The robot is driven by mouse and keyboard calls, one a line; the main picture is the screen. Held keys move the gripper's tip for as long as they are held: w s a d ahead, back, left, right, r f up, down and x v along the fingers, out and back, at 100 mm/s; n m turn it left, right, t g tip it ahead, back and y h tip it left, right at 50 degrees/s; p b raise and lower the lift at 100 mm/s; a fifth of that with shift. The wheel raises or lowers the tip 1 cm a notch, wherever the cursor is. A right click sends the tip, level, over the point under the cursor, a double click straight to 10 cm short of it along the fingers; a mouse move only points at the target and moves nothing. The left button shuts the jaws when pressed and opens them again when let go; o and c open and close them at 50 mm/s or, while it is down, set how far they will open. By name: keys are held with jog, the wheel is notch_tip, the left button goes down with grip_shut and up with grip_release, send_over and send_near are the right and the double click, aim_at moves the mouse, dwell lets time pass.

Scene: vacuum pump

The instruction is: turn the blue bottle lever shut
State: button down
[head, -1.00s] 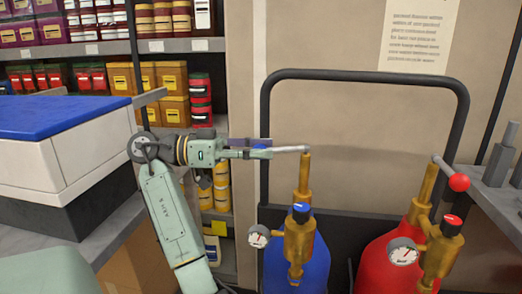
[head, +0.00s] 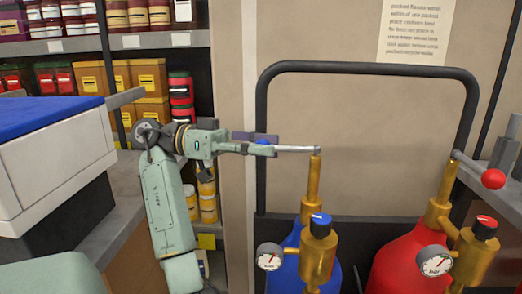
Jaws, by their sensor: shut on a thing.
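The blue bottle (head: 329,277) stands right of centre in the head view, with a brass valve (head: 318,252) and a tall brass stem on top. Its grey lever (head: 300,149) sits on the stem's top and points left, roughly level. A small blue knob (head: 263,142) shows at the lever's left end, partly hidden by the fingers. My gripper (head: 268,148) reaches in from the left and is shut on the lever at this knob end. My arm stands left of the bottle.
A red bottle (head: 398,262) with a red-knobbed lever (head: 493,179) stands to the right. A black trolley frame (head: 365,66) arches behind both bottles. Stocked shelves (head: 165,40) and a blue-topped white box (head: 55,150) are on the left.

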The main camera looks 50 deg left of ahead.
jog(key=shift+w+a+r, duration=0.1)
jog(key=shift+w+a, duration=0.05)
jog(key=shift+w, duration=0.05)
dwell(0.6)
jog(key=c, duration=1.3)
grip_release()
notch_tip(320, 180, up, 10)
jog(key=shift+f, duration=0.1)
